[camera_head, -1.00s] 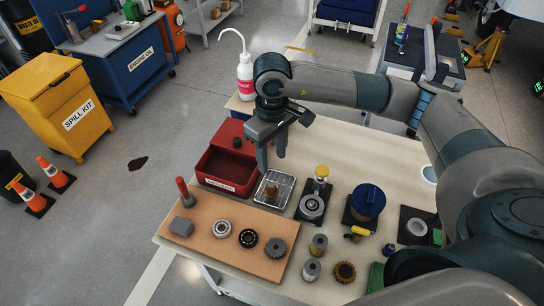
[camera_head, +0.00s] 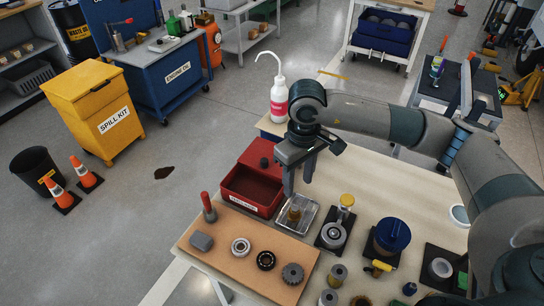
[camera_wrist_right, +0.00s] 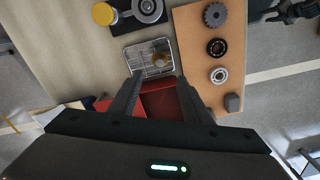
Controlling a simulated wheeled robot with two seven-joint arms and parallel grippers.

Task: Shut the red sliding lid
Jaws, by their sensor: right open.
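The red box (camera_head: 240,198) stands on the table with its front part open and its inside showing dark. Its red lid (camera_head: 268,150) is slid back and has a dark knob (camera_head: 264,162) on it. My right gripper (camera_head: 298,189) is open and empty, above and to the right of the box. In the right wrist view the box's red inside (camera_wrist_right: 162,102) shows between the fingers, with the knob hidden. What looks like my left gripper (camera_wrist_right: 290,10) shows at the top right of that view, too small to judge.
A metal tray (camera_head: 311,213) with a brass part sits right of the box. A brown board (camera_head: 250,262) with a red-handled tool and several round parts lies in front. A white bottle (camera_head: 279,98) stands behind the box. Several fixtures stand to the right.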

